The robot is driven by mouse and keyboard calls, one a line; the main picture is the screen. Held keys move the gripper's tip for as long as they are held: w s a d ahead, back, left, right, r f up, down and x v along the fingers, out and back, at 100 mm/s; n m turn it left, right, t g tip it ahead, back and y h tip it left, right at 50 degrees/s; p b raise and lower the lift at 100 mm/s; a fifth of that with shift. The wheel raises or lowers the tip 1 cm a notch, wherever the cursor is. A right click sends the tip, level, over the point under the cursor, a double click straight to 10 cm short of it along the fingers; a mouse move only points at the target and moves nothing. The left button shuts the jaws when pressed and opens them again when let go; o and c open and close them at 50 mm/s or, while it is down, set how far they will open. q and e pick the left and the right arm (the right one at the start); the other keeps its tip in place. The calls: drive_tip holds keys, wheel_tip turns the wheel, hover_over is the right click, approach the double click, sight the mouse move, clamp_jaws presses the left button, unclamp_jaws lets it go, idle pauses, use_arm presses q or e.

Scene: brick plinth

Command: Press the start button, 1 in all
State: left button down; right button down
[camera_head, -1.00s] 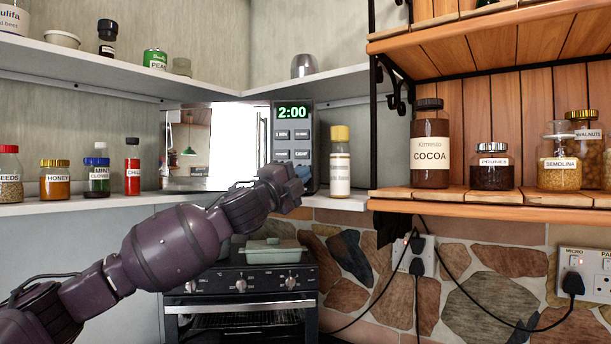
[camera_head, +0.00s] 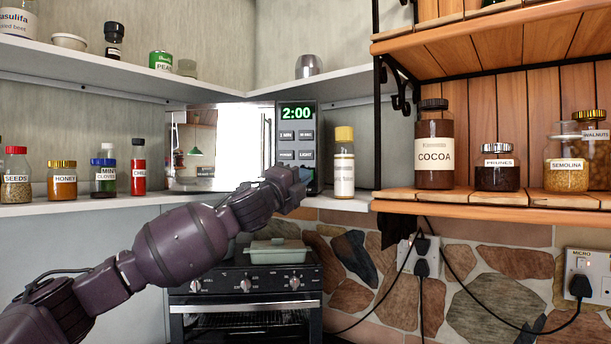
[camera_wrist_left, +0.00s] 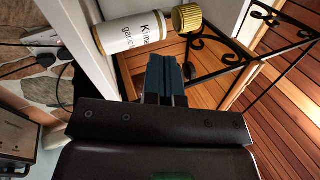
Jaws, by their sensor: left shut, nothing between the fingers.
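The microwave (camera_head: 222,150) stands on the lower white shelf in the head view, with a mirror-like door and a dark control panel (camera_head: 297,122) at its right that reads 2:00. Two rows of small buttons show under the display; one at the lower right reads LIGHT (camera_head: 306,155). No start label is readable. My left gripper (camera_head: 299,176) is in front of the lower panel and hides that part. Its blue fingers show shut and empty in the left wrist view (camera_wrist_left: 165,78). I cannot tell whether they touch the panel. My right gripper is not in view.
A yellow-capped bottle (camera_head: 344,165) stands just right of the panel, close to my left fingers; it also shows in the wrist view (camera_wrist_left: 133,33). A wooden rack (camera_head: 480,199) with jars is further right. An oven (camera_head: 245,290) with a green dish (camera_head: 277,252) is below.

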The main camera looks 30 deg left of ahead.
use_arm(q)
drive_tip(key=w+a+p, duration=0.2)
drive_tip(key=w+a, duration=0.1)
drive_tip(key=w, duration=0.3)
drive_tip(key=shift+w, duration=0.2)
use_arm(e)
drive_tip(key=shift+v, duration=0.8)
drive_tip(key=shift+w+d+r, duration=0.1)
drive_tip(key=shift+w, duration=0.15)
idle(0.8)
use_arm(q)
drive_tip(key=shift+w, duration=0.15)
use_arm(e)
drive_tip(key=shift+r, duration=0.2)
use_arm(q)
drive_tip(key=shift+w+a+p, duration=0.15)
drive_tip(key=shift+w+p, duration=0.1)
drive_tip(key=shift+p, duration=0.15)
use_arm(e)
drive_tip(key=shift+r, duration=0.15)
